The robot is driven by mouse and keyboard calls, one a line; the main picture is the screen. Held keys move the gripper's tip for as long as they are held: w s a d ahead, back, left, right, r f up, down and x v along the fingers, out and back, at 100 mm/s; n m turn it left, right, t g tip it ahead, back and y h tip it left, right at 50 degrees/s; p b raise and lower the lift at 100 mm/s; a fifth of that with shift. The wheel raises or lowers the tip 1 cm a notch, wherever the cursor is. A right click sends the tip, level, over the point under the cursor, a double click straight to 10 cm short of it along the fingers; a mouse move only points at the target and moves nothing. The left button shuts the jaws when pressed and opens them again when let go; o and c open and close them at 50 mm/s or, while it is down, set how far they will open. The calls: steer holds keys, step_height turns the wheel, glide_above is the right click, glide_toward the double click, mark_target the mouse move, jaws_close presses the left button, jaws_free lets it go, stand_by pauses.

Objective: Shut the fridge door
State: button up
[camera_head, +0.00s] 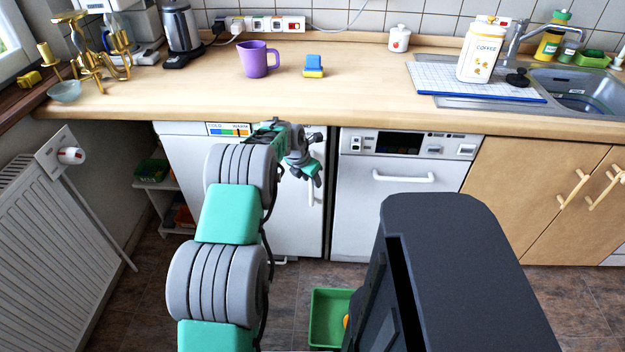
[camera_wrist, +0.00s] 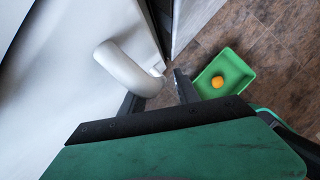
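The fridge is the white appliance under the counter at left in the head view, with a coloured cold/warm strip (camera_head: 229,130) on top. Its white door (camera_head: 290,225) looks about flush with the front; I cannot tell whether it is fully shut. The door's white handle (camera_head: 315,190) is at its right side, and the curved handle (camera_wrist: 122,66) is large in the wrist view. My gripper (camera_head: 311,174) is in front of the door's upper right, beside the handle.
A white dishwasher (camera_head: 400,195) stands right of the fridge. A green tray (camera_head: 322,325) is on the floor; the wrist view shows an orange fruit (camera_wrist: 217,82) in it. A white radiator (camera_head: 60,250) and small shelf (camera_head: 152,185) are at left.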

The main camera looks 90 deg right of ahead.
steer(key=v, duration=0.7)
steer(key=shift+r, duration=0.15)
steer(key=shift+a, duration=0.1)
